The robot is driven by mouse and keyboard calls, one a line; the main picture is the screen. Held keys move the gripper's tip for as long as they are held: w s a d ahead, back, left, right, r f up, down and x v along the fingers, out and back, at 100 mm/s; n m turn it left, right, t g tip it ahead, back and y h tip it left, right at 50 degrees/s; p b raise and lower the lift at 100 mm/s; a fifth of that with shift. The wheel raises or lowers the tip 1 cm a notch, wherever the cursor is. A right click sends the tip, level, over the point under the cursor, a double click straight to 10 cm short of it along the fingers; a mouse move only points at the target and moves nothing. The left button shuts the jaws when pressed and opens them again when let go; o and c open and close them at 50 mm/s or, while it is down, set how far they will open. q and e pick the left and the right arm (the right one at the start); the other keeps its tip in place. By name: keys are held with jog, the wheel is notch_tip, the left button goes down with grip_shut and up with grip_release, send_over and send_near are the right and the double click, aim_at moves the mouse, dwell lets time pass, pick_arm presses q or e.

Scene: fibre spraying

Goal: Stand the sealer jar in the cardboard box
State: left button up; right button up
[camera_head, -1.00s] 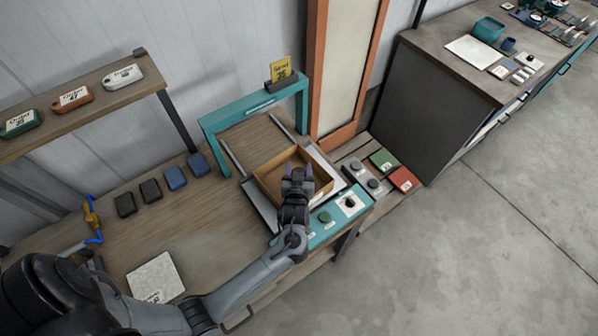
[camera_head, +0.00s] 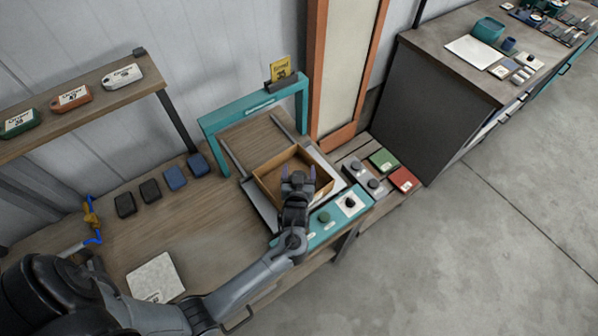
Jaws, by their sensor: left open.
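The cardboard box (camera_head: 268,191) is an open brown box on the workbench, inside the teal-framed station. My left gripper (camera_head: 298,172) is open, its two fingers apart, over the front right part of the box. The gripper and wrist hide part of the box's inside and its front wall. I cannot make out the sealer jar for certain; nothing shows clearly between the fingers. My right gripper is not in view.
A teal frame (camera_head: 252,112) arches behind the box, and a teal control panel (camera_head: 325,220) lies in front. Two grey blocks with dark round tops (camera_head: 365,178) stand to the right. Blue and black items (camera_head: 150,190) line the bench; its middle is mostly clear.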

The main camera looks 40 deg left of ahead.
pick_arm(q)
jog(key=shift+r, duration=0.15)
jog(key=s+d+r+m+g+h, duration=0.1)
jog(key=s+d+r+m+h, duration=0.2)
jog(key=s+d+h, duration=0.5)
jog(key=s+d+r+m+g, duration=0.1)
jog(key=s+m+g, duration=0.2)
jog(key=s, duration=0.6)
jog(key=s+d+r+m+g, duration=0.1)
jog(key=s+m+g, duration=0.2)
jog(key=s, duration=0.6)
jog(key=shift+s+r+g+h, duration=0.2)
jog(key=shift+r+g+h, duration=0.2)
jog(key=shift+g, duration=0.2)
notch_tip(320, 180, up, 17)
jog(key=p, duration=1.7)
jog(key=shift+f, duration=0.1)
